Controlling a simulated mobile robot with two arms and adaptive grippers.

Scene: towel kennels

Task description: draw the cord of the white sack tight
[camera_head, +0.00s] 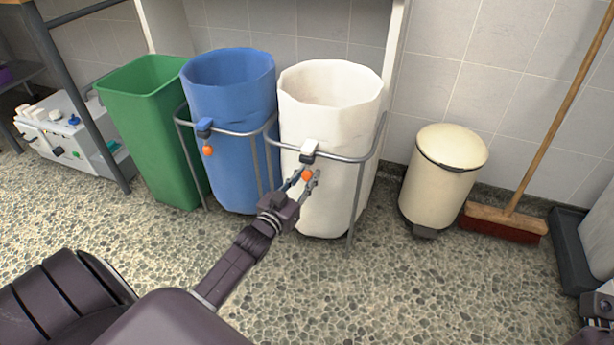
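The white sack (329,103) hangs open-mouthed in a grey metal ring frame (356,159), upright against the wall. A white cord lock (308,149) sits at its front rim, with an orange bead (307,176) hanging below it. My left gripper (309,174) reaches up from the lower left to the front of the white sack. Its two fingers are apart, one on either side of the orange bead in this view. I cannot tell whether they touch it. A dark part of my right arm or gripper (599,306) shows at the lower right edge; its fingers are hidden.
A blue sack (232,90) with its own cord lock and orange bead stands left of the white one. A cream pedal bin (443,180) and a broom (503,221) stand right. The front floor is clear.

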